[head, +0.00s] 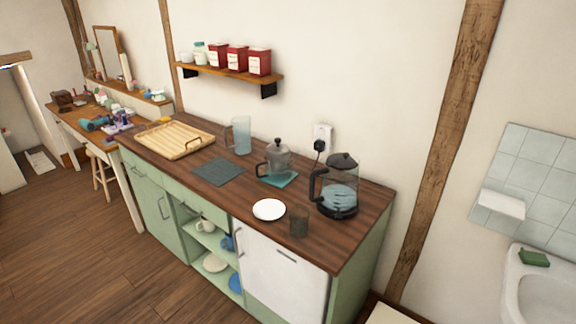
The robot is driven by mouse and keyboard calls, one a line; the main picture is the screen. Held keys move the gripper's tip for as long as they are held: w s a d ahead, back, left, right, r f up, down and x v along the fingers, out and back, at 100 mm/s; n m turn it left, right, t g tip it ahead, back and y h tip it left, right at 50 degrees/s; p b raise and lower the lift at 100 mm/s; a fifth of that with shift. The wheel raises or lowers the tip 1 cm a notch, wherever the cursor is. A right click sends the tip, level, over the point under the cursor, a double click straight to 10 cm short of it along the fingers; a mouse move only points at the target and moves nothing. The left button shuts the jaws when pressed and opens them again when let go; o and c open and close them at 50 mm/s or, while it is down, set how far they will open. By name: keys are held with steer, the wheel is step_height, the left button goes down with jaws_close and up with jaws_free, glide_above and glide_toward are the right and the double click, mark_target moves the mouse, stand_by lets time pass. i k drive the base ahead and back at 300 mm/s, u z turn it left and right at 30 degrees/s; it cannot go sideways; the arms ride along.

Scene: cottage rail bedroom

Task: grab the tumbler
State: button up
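The tumbler (299,221) is a small dark, smoky see-through cup. In the head view it stands upright near the front right edge of the wooden counter (221,148). A white plate (268,209) lies just to its left, and a glass kettle (339,187) on a black base stands behind it to the right. My gripper does not show in this view.
A glass pitcher (241,135), a press pot (278,158) on a teal mat, a dark slate mat (219,172) and a wooden tray (166,140) also occupy the counter. A shelf (228,74) with red canisters hangs above. Floor (110,257) in front looks clear.

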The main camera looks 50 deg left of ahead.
mark_target(299, 215)
steer(key=u, duration=0.35)
steer(key=i, duration=0.85)
steer(key=u, duration=0.65)
steer(key=k, duration=0.75)
steer(key=u, duration=1.05)
steer(key=i, duration=0.2)
steer(key=z, duration=0.05)
